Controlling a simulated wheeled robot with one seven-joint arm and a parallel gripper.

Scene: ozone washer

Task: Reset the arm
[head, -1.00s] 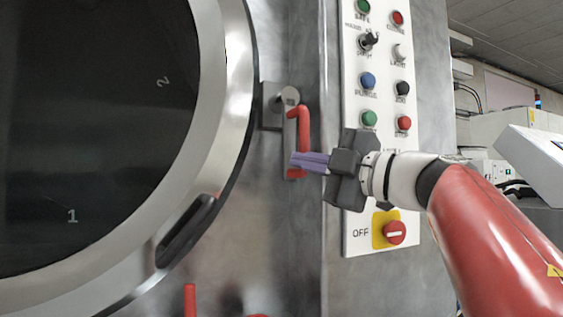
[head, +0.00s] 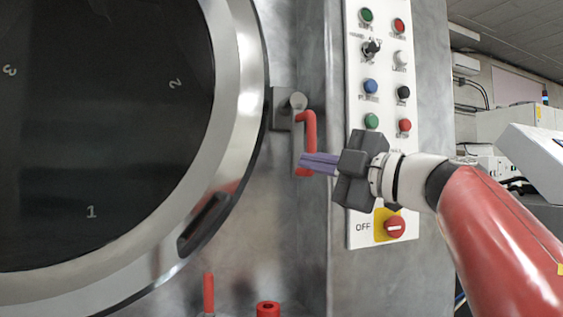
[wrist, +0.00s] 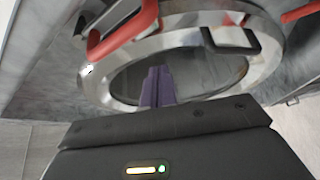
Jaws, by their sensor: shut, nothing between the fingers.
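My gripper (head: 306,163) is in the middle of the head view, its purple fingers together and empty, pointing left. The fingertips overlap the lower end of the red handle (head: 309,130) in the picture; I cannot tell whether they touch. In the wrist view my gripper (wrist: 157,72) points toward the round washer door, and the red handle (wrist: 128,32) shows at the upper left. My red and white arm reaches in from the right of the head view.
The washer's round door (head: 238,110) with a dark window fills the left, with a black door grip (head: 204,222) at its lower right. A white button panel (head: 359,195) with a red OFF switch (head: 395,227) is behind my gripper. Red parts (head: 208,292) show at the bottom.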

